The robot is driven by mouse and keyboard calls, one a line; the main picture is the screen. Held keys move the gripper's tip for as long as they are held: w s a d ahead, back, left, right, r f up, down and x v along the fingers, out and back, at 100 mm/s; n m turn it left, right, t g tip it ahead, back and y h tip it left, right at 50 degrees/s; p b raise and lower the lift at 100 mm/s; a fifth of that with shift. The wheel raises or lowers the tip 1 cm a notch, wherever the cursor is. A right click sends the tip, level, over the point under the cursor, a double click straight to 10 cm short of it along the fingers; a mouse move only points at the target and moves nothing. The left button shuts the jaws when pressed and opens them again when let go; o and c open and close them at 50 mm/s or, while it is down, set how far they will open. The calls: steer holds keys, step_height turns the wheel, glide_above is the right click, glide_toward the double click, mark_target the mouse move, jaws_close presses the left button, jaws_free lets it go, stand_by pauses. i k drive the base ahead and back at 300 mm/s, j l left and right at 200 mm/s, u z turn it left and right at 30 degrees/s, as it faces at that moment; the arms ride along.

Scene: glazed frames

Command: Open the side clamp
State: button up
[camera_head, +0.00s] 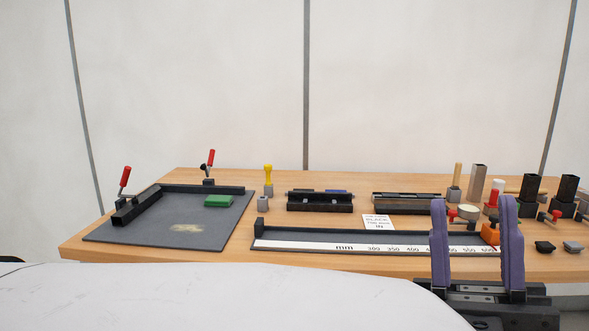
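Two red-handled clamps stand at the edges of a dark square plate (170,233) on the left of the wooden bench. One clamp (124,181) is at the plate's left side, and its red handle points up, leaning slightly right. The other clamp (209,164) is at the back edge, with its handle also upright. Black bars run along the plate's left and back edges, and a green block (218,201) lies near the back bar. My gripper (472,205), with two purple fingers, is open and empty at the lower right, far from both clamps.
A long black rail with a millimetre scale (345,246) lies along the bench front. Two black trays (320,202) (405,202) and a yellow-topped tool (268,177) stand behind. Several blocks, posts and knobs crowd the right end, partly behind my fingers.

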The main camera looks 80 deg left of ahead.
mark_target(127, 171)
steer(key=u, duration=3.55)
steer(key=i+l+u, duration=0.35)
steer(key=i+l, duration=0.5)
steer(key=l, duration=0.1)
